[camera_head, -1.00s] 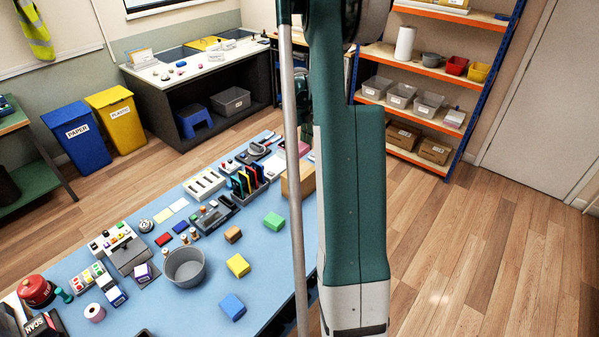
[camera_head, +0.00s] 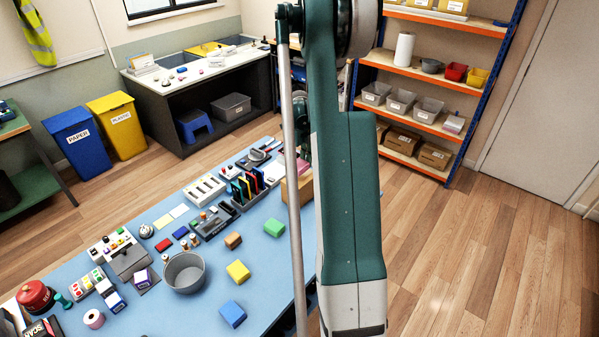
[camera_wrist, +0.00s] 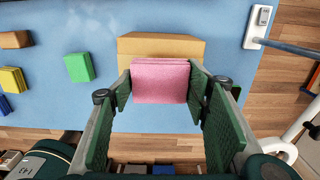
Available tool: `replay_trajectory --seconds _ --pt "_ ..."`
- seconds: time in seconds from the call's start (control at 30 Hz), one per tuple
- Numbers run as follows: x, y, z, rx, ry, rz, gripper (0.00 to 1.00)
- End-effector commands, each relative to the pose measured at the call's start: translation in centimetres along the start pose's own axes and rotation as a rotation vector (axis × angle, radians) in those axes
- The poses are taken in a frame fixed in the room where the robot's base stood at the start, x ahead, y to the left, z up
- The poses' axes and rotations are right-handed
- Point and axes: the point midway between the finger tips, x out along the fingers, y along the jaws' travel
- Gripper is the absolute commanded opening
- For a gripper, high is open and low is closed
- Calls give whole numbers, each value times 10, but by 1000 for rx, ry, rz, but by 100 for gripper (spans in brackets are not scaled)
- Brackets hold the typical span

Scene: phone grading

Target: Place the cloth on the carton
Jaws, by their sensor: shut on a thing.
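The pink folded cloth (camera_wrist: 160,82) is between the two green fingers of my gripper (camera_wrist: 159,88) in the wrist view, and the gripper is shut on it. The tan carton (camera_wrist: 160,46) lies behind and below the cloth in that view, its near part covered by it. I cannot tell whether the cloth touches the carton. In the head view my arm hides the gripper and most of the carton (camera_head: 288,190). A bit of pink cloth (camera_head: 304,168) shows beside the arm, above the carton.
On the blue table (camera_head: 265,255) a green block (camera_head: 274,228), an orange block (camera_head: 233,240), a yellow block (camera_head: 238,272) and a blue block (camera_head: 232,314) lie left of the carton. A grey bowl (camera_head: 184,273) and a rack of coloured phones (camera_head: 245,188) stand further left. A white power strip (camera_wrist: 258,27) lies right of the carton.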

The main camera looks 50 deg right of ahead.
Motion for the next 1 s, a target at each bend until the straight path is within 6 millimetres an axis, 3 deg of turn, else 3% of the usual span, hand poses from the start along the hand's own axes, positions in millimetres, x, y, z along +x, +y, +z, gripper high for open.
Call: replay_trajectory --seconds 0.27,0.67,1.0 --pt "3 0 0 0 0 0 39" --pt "36 0 0 0 0 0 39" --pt "38 0 0 0 0 0 39"
